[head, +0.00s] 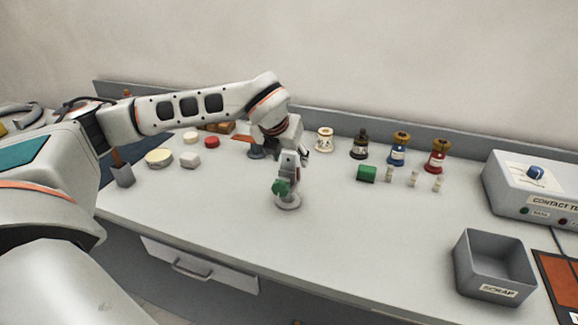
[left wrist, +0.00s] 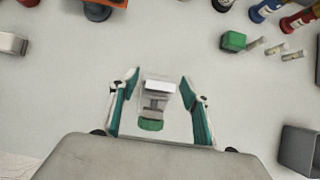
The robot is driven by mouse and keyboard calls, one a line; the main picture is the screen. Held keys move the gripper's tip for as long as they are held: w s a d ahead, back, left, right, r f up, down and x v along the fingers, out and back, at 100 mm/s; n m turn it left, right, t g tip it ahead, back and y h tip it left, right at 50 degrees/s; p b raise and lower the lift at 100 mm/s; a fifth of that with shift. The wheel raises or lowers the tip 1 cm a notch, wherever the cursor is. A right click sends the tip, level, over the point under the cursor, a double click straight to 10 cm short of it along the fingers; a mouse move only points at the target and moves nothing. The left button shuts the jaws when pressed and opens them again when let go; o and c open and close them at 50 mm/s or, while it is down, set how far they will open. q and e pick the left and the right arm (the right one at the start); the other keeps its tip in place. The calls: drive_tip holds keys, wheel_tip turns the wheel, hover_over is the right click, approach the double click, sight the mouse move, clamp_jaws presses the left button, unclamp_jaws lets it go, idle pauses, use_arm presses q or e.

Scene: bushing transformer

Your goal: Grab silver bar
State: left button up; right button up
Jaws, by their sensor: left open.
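My left gripper (head: 290,165) points down over the middle of the bench. In the left wrist view its two teal-lined fingers (left wrist: 160,76) stand apart. Between them shows a pale, silver-white bar-like block (left wrist: 158,87) on a grey stem, with a green part (left wrist: 151,124) on the near side. Clear gaps show between this piece and both fingers. In the head view a round grey base (head: 288,204) and a green part (head: 281,187) show below the gripper, which partly hides the piece. I cannot tell for certain that the pale block is the silver bar. My right gripper is not in view.
To the right stand a green block (head: 367,173), several small pale cylinders (head: 413,178) and coloured bushings (head: 398,150). A grey scrap bin (head: 493,270) and a contact tester box (head: 535,185) are farther right. Pale and red discs (head: 159,157) lie left. The front bench is clear.

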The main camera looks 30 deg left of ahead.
use_arm(q)
drive_tip(key=c, duration=1.2)
drive_tip(key=shift+c, duration=0.2)
